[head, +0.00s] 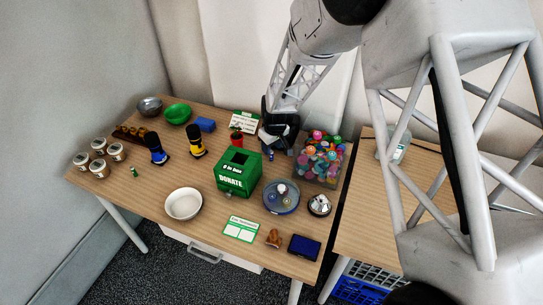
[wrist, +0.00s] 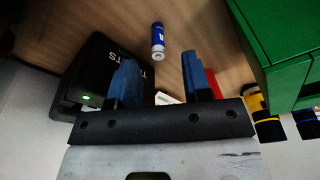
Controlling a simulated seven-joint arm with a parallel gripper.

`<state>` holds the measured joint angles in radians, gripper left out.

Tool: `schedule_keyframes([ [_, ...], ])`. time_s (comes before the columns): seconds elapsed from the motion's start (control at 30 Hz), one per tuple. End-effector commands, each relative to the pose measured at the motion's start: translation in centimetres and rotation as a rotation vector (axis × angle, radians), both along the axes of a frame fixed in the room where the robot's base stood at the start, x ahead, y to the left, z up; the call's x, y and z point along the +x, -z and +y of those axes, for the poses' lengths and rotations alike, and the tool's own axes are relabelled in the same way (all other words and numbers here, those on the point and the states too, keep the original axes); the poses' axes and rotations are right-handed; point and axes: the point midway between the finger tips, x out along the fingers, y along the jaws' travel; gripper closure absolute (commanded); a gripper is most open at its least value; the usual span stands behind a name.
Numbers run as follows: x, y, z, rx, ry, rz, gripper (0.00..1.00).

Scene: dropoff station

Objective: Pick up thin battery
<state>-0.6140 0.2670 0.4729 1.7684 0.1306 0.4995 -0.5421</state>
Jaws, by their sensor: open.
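A slim blue and white battery (wrist: 157,40) lies on the wooden table in the wrist view, ahead of my fingertips and roughly in line with the gap between them. My gripper (wrist: 160,80) is open, with its blue fingers apart and nothing between them. In the head view my gripper (head: 270,146) is low over the back of the table, behind the green donation box. A small blue shape shows under it there, and I cannot tell whether it is the battery or a fingertip. A small green battery-like cylinder (head: 134,171) stands at the table's left.
The green donation box (head: 238,172) stands close in front of my gripper. A clear bin of colourful balls (head: 319,160) is at its right, and a red cup (head: 237,138) at its left. A black box with a green light (wrist: 100,75) is beside my fingers.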

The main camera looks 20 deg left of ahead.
Motion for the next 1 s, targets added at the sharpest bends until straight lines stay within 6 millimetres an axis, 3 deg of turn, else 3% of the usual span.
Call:
schedule_keyframes([
  [0.43, 0.0, 0.5, 0.0, 0.0, 0.0, 0.001, 0.55],
  [1.0, 0.5, 5.1, 0.5, -0.001, 0.001, 0.001, 0.55],
])
